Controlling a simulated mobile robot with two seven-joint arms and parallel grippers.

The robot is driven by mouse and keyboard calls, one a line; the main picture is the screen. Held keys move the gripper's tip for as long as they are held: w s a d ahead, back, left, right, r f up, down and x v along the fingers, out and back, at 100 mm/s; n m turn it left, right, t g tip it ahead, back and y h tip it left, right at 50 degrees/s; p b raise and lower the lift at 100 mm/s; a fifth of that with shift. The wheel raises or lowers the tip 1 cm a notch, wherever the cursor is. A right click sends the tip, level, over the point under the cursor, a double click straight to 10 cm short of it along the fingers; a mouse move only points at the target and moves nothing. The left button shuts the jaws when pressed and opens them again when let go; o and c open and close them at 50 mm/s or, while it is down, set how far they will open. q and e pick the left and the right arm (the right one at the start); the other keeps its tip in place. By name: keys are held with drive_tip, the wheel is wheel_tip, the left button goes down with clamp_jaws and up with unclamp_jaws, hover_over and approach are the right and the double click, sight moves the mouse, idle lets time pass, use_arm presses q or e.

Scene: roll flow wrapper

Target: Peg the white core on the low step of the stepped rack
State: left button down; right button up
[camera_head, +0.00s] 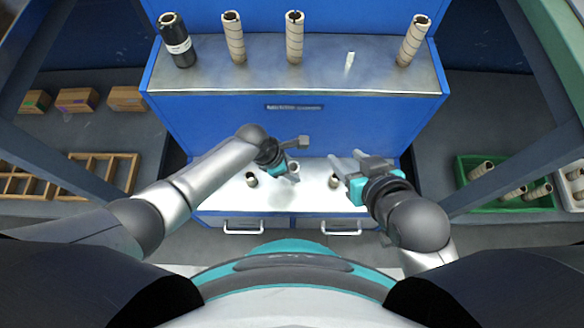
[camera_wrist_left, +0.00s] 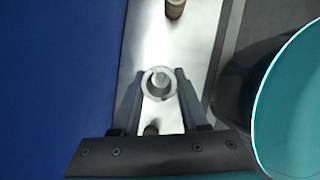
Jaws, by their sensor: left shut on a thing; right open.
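The white core (camera_wrist_left: 147,84) is a pale ring between the two fingers of my left gripper (camera_wrist_left: 159,98) in the left wrist view. My left gripper is shut on it. A light peg (camera_wrist_left: 161,77) shows inside the ring's opening; I cannot tell how far down the core sits around it. In the head view my left gripper (camera_head: 298,160) is over the middle of the low step (camera_head: 225,197) of the blue stepped rack (camera_head: 290,130), and hides part of the core. My right gripper (camera_head: 345,168) is open and empty over the right side of the low step.
Short brown cores stand on the low step to the left (camera_head: 251,180) and right (camera_head: 334,181). The high step (camera_head: 320,75) holds a black roll (camera_head: 177,42), several tan cores and a bare peg (camera_head: 349,62). A green crate (camera_head: 462,180) with cores is at right.

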use_arm(q)
drive_tip(key=shift+f+b, duration=0.5)
drive_tip(key=shift+f, duration=0.25)
drive_tip(key=shift+f+b, duration=0.15)
drive_tip(key=shift+b, duration=0.3)
use_arm(e)
drive_tip(key=shift+w+a+r+t+y, duration=0.2)
drive_tip(key=shift+a+t+y, duration=0.15)
drive_tip(key=shift+a+t, duration=0.3)
drive_tip(key=shift+w+a+r+t+y, duration=0.25)
drive_tip(key=shift+a+t+y, duration=0.15)
drive_tip(key=shift+a+t, duration=0.2)
drive_tip(key=shift+w+a+r+t+y, duration=0.2)
drive_tip(key=shift+a+t+y, duration=0.15)
drive_tip(key=shift+a+t, duration=0.3)
use_arm(q)
drive_tip(key=shift+p, duration=0.35)
use_arm(e)
drive_tip(key=shift+r, duration=0.35)
use_arm(q)
drive_tip(key=shift+f, duration=0.55)
use_arm(e)
drive_tip(key=shift+f, duration=0.2)
use_arm(q)
drive_tip(key=shift+f+b, duration=0.35)
use_arm(e)
drive_tip(key=shift+f, duration=0.2)
use_arm(q)
drive_tip(key=shift+f, duration=0.1)
